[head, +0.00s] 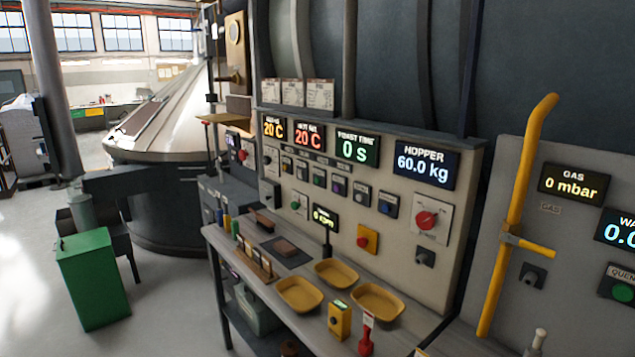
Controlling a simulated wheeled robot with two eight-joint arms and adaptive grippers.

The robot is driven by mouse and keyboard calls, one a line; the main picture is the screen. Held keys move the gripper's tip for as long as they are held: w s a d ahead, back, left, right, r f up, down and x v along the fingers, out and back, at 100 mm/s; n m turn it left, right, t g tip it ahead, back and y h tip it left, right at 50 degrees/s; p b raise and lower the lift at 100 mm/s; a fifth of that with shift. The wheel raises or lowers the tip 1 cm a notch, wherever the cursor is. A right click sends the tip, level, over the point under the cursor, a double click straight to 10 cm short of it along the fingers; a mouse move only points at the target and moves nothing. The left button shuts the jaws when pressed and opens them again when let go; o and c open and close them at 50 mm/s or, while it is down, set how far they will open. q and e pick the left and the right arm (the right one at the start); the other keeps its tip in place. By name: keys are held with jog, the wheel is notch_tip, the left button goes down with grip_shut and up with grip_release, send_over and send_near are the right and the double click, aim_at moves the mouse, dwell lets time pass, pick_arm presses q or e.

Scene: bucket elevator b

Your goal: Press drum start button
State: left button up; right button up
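A beige control panel (385,232) stands behind a grey bench in the head view. It carries a row of small buttons and switches, among them a blue one (388,205). A round green button (296,205) sits at its lower left, near a small rpm display (325,217). A red rotary switch (427,220) and a red button on a yellow box (367,239) are further right. The labels are too small to read, so I cannot tell which button is the drum start. Neither of my grippers is in view.
The bench (245,258) holds yellow trays (337,273), a yellow handheld box (339,319) and a red-based item (366,338). A yellow pipe (517,215) crosses the right panel.

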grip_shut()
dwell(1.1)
